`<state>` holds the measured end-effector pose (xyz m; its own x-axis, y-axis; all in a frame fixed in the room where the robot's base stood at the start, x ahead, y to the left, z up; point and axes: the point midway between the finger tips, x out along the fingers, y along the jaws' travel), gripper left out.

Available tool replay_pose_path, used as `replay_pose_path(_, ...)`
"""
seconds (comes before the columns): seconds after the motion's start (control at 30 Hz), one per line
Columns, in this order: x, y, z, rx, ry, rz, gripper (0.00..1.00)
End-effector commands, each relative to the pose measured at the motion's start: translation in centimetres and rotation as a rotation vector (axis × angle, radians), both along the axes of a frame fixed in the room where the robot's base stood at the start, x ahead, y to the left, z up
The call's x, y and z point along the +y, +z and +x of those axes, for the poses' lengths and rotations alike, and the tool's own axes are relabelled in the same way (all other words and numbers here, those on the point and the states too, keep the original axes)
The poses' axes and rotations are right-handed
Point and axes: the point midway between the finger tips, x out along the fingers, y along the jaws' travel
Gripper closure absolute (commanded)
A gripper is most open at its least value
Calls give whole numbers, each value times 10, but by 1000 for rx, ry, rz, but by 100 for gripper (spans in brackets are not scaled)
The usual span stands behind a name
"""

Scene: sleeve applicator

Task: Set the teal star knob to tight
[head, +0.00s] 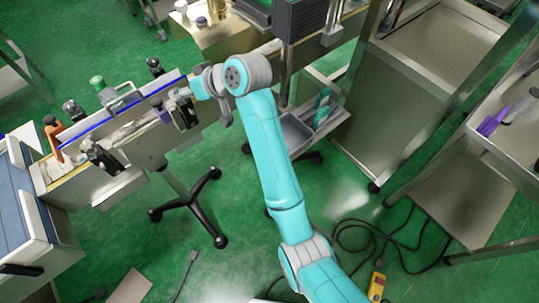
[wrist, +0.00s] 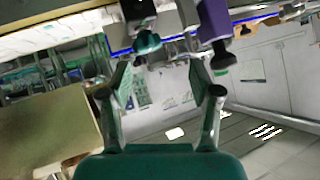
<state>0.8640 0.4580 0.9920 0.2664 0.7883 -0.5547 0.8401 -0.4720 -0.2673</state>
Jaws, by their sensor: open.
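A teal knob (wrist: 147,42) shows at the top middle of the wrist view, under a dark clamp body. It lies beyond the gap between my fingertips and above it in the picture, apart from both. Its star shape and its setting are too small and blurred to read. My gripper (wrist: 159,82) is open and empty, with one finger on each side of the wrist view. In the head view my arm reaches over the right end of the machine's rail, and I cannot make out the teal knob there for sure.
A purple block (wrist: 213,22) with a black knob (wrist: 222,57) hangs close to the right of the teal knob. The blue-edged rail (head: 122,116) carries several clamps and knobs. A grey tray (head: 291,134) and a steel cabinet (head: 385,115) stand right of the machine.

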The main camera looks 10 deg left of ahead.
Motion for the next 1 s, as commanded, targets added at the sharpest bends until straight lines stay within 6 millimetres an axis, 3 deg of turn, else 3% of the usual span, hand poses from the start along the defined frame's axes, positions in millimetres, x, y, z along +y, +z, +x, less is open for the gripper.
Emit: replay_pose_path(1.0, -121, -107, -25, 6, -340, 158, 37)
